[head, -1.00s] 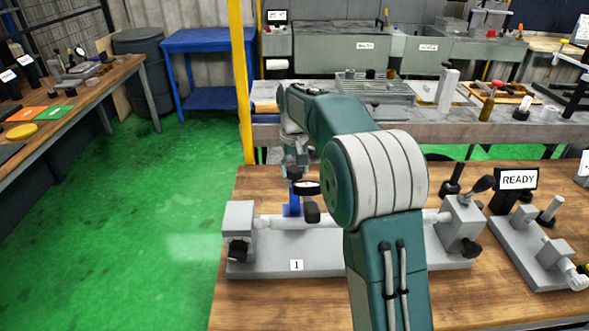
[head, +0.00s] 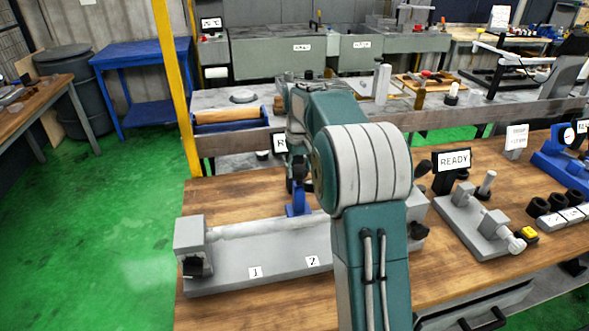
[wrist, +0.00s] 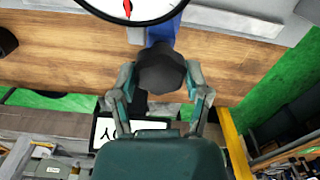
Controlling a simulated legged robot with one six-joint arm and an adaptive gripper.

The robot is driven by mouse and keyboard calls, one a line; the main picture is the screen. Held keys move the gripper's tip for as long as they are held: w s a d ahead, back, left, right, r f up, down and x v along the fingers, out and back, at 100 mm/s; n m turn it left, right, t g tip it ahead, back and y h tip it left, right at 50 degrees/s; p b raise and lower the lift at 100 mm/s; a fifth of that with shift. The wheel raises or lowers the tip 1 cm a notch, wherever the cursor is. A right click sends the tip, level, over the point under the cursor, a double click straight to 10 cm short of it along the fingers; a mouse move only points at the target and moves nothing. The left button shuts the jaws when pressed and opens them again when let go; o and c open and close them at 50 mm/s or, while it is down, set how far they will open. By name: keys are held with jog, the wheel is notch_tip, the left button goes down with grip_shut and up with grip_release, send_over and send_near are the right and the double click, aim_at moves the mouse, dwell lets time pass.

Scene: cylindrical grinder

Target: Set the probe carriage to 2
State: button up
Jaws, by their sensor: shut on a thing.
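The blue probe carriage (head: 298,204) stands upright on the back of the grey grinder bed (head: 225,268). The front of the bed carries label 1 (head: 255,272) and label 2 (head: 312,261). In the picture the carriage lies between the labels, closer to 2 and slightly left of it. My gripper (wrist: 162,76) is shut on the carriage's dark faceted knob (wrist: 162,66), a finger on each side. The white dial with a red needle (wrist: 145,6) and part of the blue post show beyond the knob in the wrist view. My arm hides the bed's right part in the head view.
A grey end block (head: 189,234) stands at the bed's left end. A READY sign (head: 452,160) and a smaller grey fixture (head: 470,222) stand to the right. The wooden bench (head: 235,192) is bare behind the bed's left part.

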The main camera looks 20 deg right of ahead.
jog(key=o, duration=1.3)
jog(key=shift+f, duration=0.2)
jog(key=shift+r, duration=0.1)
notch_tip(320, 180, up, 12)
jog(key=shift+f, duration=0.1)
